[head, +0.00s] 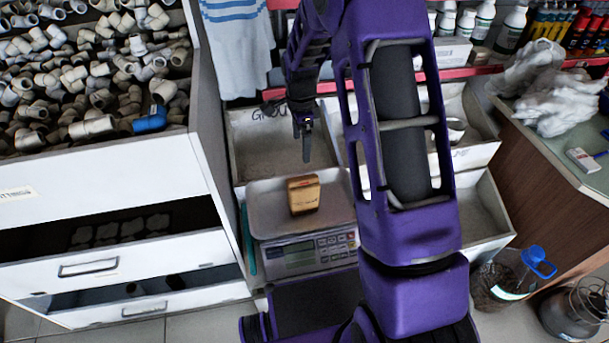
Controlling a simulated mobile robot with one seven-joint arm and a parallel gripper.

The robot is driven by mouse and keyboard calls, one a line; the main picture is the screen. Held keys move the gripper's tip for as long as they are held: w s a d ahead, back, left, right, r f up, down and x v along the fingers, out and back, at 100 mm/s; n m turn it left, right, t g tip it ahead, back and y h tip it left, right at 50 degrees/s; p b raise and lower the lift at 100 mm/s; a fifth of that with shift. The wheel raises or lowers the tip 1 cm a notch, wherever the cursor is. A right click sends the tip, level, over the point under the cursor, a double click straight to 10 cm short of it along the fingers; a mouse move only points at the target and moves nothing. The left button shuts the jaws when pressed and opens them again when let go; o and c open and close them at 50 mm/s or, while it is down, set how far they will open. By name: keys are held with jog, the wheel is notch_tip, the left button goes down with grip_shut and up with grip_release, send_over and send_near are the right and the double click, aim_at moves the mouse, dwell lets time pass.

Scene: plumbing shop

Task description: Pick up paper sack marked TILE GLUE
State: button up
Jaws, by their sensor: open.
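A small brown paper sack (304,195) stands on the pan of a weighing scale (268,222) in the middle of the head view. Dark marking shows on its front, too small to read. My gripper (305,150) hangs above and slightly behind the sack, pointing down, apart from it. Its jaws are open and empty, though they look narrow from this angle. My purple arm covers the area to the right of the scale.
White bins (265,140) with a handwritten label stand behind the scale. A drawer cabinet (110,175) full of pipe fittings rises close on the left. A counter (560,145) with plastic bags is on the right. A clear bucket (500,280) with a blue handle stands below it.

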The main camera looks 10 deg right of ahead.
aim_at(303, 185)
jog(key=f, duration=0.8)
jog(key=f+b, duration=0.1)
jog(key=f, duration=0.3)
jog(key=shift+s+a+f, duration=0.1)
jog(key=shift+s+f, duration=0.2)
jog(key=shift+s, duration=0.1)
jog(key=shift+d+f+b, duration=0.15)
jog(key=shift+f+b, duration=0.05)
jog(key=shift+f, duration=1.15)
jog(key=shift+d+f+b, duration=0.1)
jog(key=shift+f+b, duration=0.1)
jog(key=shift+f, duration=1.15)
grip_shut()
jog(key=shift+w+r, duration=0.1)
jog(key=shift+w, duration=0.05)
